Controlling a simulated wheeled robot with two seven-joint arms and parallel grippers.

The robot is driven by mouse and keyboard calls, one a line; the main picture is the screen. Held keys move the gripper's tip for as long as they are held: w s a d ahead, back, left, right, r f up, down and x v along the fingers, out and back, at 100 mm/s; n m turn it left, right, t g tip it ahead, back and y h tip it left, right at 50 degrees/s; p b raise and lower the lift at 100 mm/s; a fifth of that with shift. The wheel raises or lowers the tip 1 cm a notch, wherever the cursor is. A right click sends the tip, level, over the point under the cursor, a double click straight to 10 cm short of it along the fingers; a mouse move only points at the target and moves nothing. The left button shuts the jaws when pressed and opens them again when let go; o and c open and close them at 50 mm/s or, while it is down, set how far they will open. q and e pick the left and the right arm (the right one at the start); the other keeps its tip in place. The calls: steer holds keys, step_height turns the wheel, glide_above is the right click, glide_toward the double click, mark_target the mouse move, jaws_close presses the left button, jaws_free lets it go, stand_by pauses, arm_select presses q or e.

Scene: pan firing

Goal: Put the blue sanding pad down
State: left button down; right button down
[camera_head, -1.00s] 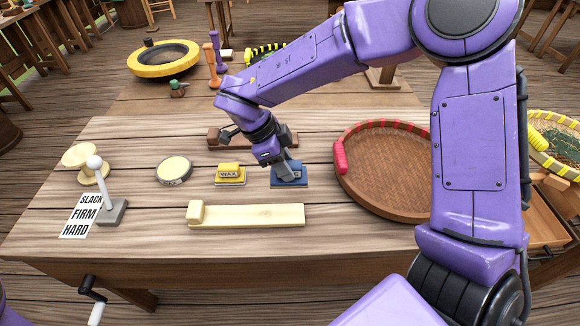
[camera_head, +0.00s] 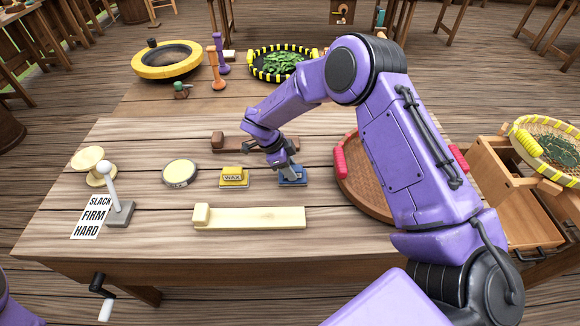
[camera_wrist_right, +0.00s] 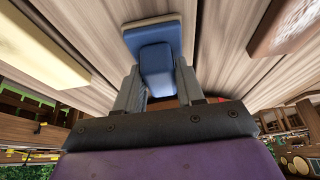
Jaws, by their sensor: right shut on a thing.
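The blue sanding pad (camera_head: 292,180) is at the middle of the wooden table, just right of the yellow wax block (camera_head: 234,176). In the right wrist view the blue pad (camera_wrist_right: 154,40) shows a raised grip on a flat base. My right gripper (camera_head: 288,172) comes down on it from above, and its fingers (camera_wrist_right: 157,85) are shut on the grip from both sides. The pad's base looks to be on or very close to the table top; I cannot tell if it touches. My left gripper is out of view.
A pale wooden board with an end block (camera_head: 250,218) lies in front of the pad. A brown wooden block (camera_head: 230,142) lies behind it. A red-handled round basket (camera_head: 352,190) stands at the right. A lever (camera_head: 114,192) and round tin (camera_head: 180,173) are at the left.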

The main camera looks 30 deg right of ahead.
steer(key=c, duration=0.7)
jaws_free()
steer(key=shift+f, duration=0.1)
steer(key=shift+r, duration=0.25)
steer(key=b+v, duration=0.2)
steer(key=v, duration=0.9)
steer(key=shift+r, duration=0.4)
steer(key=shift+w+a, duration=0.1)
